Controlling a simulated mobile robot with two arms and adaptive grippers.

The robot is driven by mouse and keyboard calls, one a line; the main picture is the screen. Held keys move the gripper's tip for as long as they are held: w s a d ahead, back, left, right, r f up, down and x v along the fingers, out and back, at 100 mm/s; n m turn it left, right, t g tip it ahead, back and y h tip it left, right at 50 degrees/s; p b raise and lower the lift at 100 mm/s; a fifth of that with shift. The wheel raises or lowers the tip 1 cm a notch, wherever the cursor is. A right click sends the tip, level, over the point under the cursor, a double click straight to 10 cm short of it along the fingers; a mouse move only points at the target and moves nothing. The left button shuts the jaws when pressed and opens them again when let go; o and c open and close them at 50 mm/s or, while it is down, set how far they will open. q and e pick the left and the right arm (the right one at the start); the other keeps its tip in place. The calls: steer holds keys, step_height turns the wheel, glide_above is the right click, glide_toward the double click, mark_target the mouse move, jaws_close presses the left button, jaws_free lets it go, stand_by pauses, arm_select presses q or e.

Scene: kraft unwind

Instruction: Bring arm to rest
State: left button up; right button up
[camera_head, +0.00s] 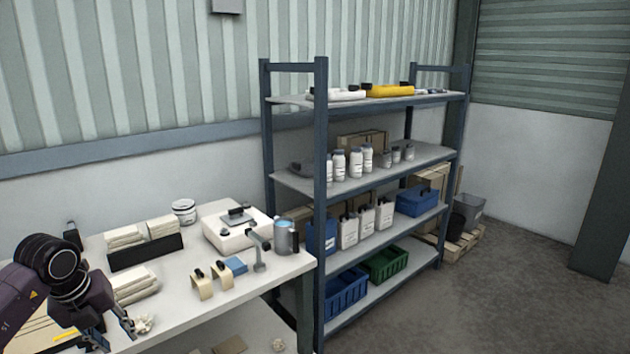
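My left arm comes in from the lower left, over the white table (185,305). My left gripper (117,338) points down near the table's front left, with its two fingers spread apart. I see nothing held between them. A small crumpled pale piece (145,323) shows right beside one fingertip; I cannot tell whether they touch. My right gripper is not in view.
Folded cloths (132,284), a black holder (145,251), a white device (236,230), a grey-blue mug (286,238) and tan brackets (203,286) stand on the table. A loaded shelf (321,190) stands to its right. The floor (510,290) at right is clear.

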arm_select(q)
steer(key=w+d+f+n+t+h, duration=0.1)
steer(key=d+f+n+t+h, duration=0.15)
steer(key=d+f+h, duration=0.65)
steer(key=w+d+f+n+t+h, duration=0.1)
steer(key=d+f+n+t+h, duration=0.15)
steer(key=d+f, duration=0.85)
steer(key=s+a+f+n+y, duration=0.25)
steer(key=s+f+n, duration=0.25)
steer(key=f, duration=0.4)
steer(key=s+a+f+n+t+y, duration=0.1)
steer(key=s+f+n+y, duration=0.4)
steer(key=f, duration=0.4)
steer(key=s+a+f+n+y, duration=0.2)
steer(key=s+f+n, duration=0.4)
steer(key=f, duration=0.2)
steer(key=s+d+f+n+g, duration=0.1)
steer(key=s+f, duration=0.4)
steer(key=s, duration=0.7)
steer(key=s+d+f+n+g+y, duration=0.1)
steer(key=s+f+n+g, duration=0.2)
steer(key=s, duration=0.9)
steer(key=s+d+f+n+g+y, duration=0.1)
steer(key=s+d+f+g, duration=0.1)
steer(key=s+f+g, duration=0.2)
steer(key=s+f, duration=0.3)
steer(key=s, duration=0.5)
steer(key=shift+n, duration=0.4)
steer(key=shift+s, duration=0.1)
